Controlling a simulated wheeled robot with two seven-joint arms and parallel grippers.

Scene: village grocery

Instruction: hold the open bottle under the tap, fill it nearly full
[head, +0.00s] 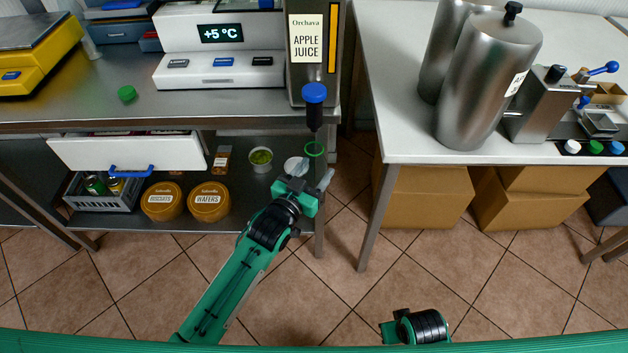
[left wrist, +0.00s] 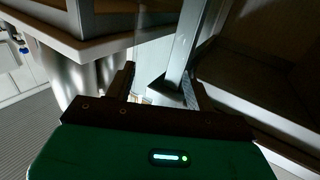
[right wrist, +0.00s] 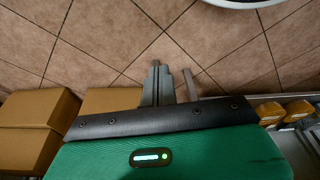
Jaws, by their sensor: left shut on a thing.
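The apple juice dispenser (head: 317,75) stands at the right end of the steel counter, and its tap (head: 314,110) has a blue top and a dark spout. My left gripper (head: 309,183) is shut on the clear bottle below the tap. My right gripper (right wrist: 161,85) is shut and empty, low above the floor.
A white table (head: 390,95) with steel canisters (head: 490,85) stands right of the dispenser, across a narrow gap. Cardboard boxes (head: 425,195) sit beneath it. The lower shelf holds biscuit and wafer tubs (head: 209,202) and a small green-filled cup (head: 261,158). The tiled floor in front is clear.

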